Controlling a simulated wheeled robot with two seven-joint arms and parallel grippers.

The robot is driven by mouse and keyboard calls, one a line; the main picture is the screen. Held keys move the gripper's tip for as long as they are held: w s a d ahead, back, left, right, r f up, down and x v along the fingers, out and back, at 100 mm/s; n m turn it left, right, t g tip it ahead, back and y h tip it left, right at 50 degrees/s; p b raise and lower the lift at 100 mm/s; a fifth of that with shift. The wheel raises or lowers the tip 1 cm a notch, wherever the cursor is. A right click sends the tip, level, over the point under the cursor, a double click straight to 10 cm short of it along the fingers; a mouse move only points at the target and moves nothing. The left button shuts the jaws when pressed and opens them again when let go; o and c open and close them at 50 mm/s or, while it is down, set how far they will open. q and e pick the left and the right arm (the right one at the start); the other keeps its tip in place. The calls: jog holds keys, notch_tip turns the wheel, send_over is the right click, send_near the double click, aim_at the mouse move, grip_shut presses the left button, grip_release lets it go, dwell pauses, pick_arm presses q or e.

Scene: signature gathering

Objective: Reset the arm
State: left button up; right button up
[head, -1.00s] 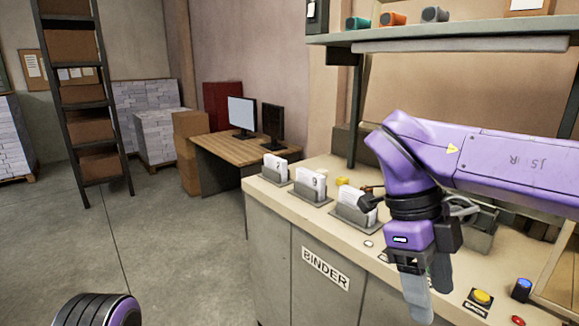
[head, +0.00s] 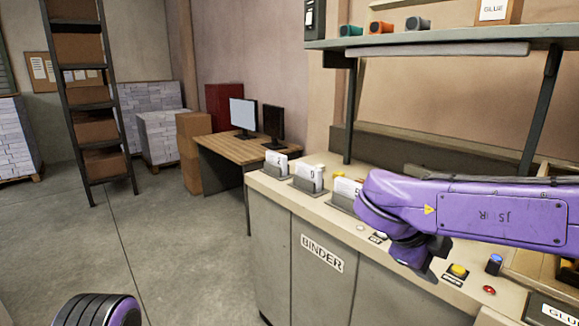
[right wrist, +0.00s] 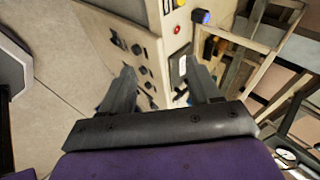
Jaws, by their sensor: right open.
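My right arm, purple, reaches in from the right in the head view, over the front of the binder bench (head: 275,250). My right gripper (head: 437,262) hangs at the arm's end near the bench's front edge, mostly hidden behind the wrist. In the right wrist view the two grey fingers of my right gripper (right wrist: 162,88) stand wide apart with nothing between them. Beyond them are the bench's front side and the floor. A purple and black part of my own body shows at the bottom left of the head view. My left gripper is not in view.
Numbered card holders (head: 309,178) stand along the bench's left part. A shelf (head: 440,42) hangs above. The floor (head: 190,245) at left is clear.

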jog(key=w+d+f+n+t+h, duration=0.1)
jog(key=w+f+n+t, duration=0.2)
jog(key=f, duration=0.4)
jog(key=w+d+f+n+t+h, duration=0.1)
jog(key=w+f+n+t, duration=0.25)
jog(key=f, duration=0.35)
jog(key=s+a+f+n+y, duration=0.1)
jog(key=s+f+n+y, duration=0.15)
jog(key=f, duration=0.35)
jog(key=s+f+n+y, duration=0.1)
jog(key=f+n, duration=0.3)
jog(key=f, duration=0.2)
jog(key=s+f+n+g+y, duration=0.25)
jog(key=s+f+n, duration=0.35)
jog(key=s+f, duration=0.75)
jog(key=s+d+f+n+g, duration=0.1)
jog(key=s+f, duration=0.3)
jog(key=s, duration=0.4)
jog(key=s+d+f+n+g, duration=0.1)
jog(key=s+f, duration=0.3)
jog(key=s, duration=0.4)
jog(key=shift+s+d+n+g+y+b, duration=0.3)
jog(key=shift+s+d+g+b, duration=0.15)
jog(key=shift+d+g, duration=0.4)
